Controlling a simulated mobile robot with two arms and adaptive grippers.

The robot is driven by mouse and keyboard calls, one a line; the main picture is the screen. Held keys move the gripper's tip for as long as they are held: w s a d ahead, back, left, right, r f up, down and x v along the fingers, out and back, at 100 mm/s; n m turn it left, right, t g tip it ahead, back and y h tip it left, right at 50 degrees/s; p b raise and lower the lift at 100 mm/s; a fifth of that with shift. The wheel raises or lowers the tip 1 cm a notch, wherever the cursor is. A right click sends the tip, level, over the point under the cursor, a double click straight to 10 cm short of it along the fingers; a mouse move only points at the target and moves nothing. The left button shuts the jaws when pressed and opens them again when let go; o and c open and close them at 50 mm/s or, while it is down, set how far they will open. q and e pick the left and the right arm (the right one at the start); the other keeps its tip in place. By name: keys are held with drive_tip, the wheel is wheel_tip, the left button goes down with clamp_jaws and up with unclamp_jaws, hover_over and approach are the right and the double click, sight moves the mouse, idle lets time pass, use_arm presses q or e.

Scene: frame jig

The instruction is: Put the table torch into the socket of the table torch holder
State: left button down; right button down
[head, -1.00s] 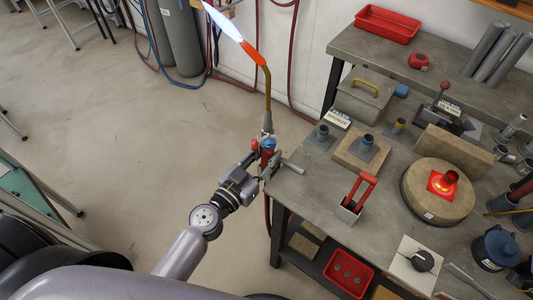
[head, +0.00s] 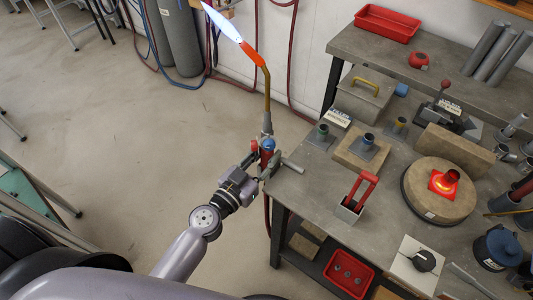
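The table torch (head: 266,100) is upright at the table's left corner, its brass neck bending up to an orange tip. A bright blue-white flame (head: 222,20) points up and left. Its lower body has red and blue knobs. My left gripper (head: 262,168) is at this lower body and appears shut on it; the fingers are partly hidden among the fittings. A grey bar (head: 291,165) sticks out right beside the grip, over the table corner. I cannot surely tell the torch holder; a grey box with a red fork (head: 348,210) stands near the front table edge. My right gripper is not in view.
The grey table (head: 310,195) holds several pipe pieces on plates, a round block with a glowing red-hot piece (head: 445,180), and a blue pot (head: 495,248). A red tray (head: 388,23) is on the back bench. Bare table lies between the corner and red fork.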

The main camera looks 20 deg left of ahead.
use_arm(q)
drive_tip(key=shift+f+b, duration=0.25)
drive_tip(key=shift+b, duration=0.2)
idle(0.3)
drive_tip(key=c, duration=1.2)
unclamp_jaws()
drive_tip(key=shift+s+f, duration=0.1)
drive_tip(key=shift+f, duration=0.1)
drive_tip(key=shift+v, duration=4.15)
drive_tip(key=shift+r, duration=0.25)
